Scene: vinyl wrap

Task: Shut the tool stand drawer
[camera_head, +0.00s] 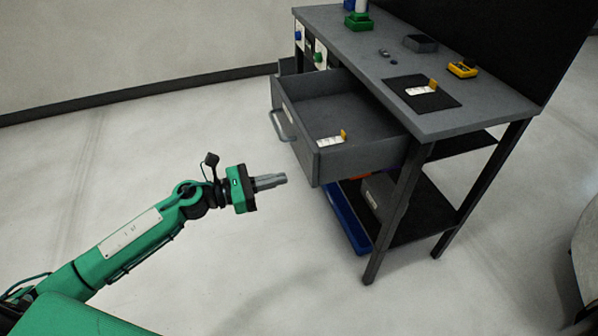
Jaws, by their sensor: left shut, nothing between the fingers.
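The grey tool stand (365,45) is on the right, a dark-legged table with a grey top. Its drawer (300,158) is pulled out toward the left, with a bar handle (282,125) on its front face. Inside the drawer lies a small white and yellow item (330,141). My left gripper (284,179), on a green arm from the lower left, is shut and empty. In the picture it is left of and below the drawer front, apparently apart from it. My right gripper is not in view.
On the tabletop are a black mat (440,99) with a white and yellow item, a yellow device (462,69), a dark tray (420,43) and a green-based object (358,21). A blue bin (350,222) sits on the lower shelf. The floor left of the stand is clear.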

